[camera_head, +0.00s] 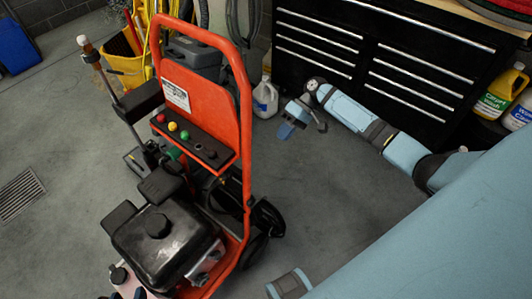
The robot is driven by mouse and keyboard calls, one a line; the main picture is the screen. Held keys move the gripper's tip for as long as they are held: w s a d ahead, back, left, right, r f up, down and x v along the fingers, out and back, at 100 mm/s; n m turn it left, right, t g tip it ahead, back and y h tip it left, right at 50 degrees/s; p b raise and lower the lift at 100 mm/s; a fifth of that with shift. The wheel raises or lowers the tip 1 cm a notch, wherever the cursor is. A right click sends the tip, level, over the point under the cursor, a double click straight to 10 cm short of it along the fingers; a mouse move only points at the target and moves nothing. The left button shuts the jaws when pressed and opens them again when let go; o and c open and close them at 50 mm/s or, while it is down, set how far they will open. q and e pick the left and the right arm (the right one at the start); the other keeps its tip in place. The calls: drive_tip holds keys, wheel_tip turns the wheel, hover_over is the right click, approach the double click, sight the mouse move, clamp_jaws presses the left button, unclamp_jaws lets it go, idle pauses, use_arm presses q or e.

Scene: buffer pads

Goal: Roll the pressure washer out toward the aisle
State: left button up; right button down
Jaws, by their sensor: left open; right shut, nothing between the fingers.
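The pressure washer stands upright on the floor in the left half of the head view, with an orange-red frame (244,120), a black engine (160,240) and a panel of coloured knobs. Its frame hides part of what is behind. My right gripper (300,118) is at the end of a light blue arm coming from the right. It is shut and empty, right of the washer's frame and in front of the black drawers, apart from the washer.
A black drawer cabinet (375,50) stands at the back right, with yellow and white bottles (498,95) beside it. A white jug (265,99) and a yellow bucket (122,62) stand behind the washer. A floor drain (20,193) lies left.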

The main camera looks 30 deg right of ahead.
drive_tip(key=s+a+f, duration=0.1)
drive_tip(key=a+f, duration=0.1)
drive_tip(key=a, duration=0.3)
drive_tip(key=s+a+f+b, duration=0.1)
drive_tip(key=a+f, duration=0.2)
drive_tip(key=a, duration=0.3)
drive_tip(key=shift+a+f, duration=0.15)
drive_tip(key=shift+f, duration=0.15)
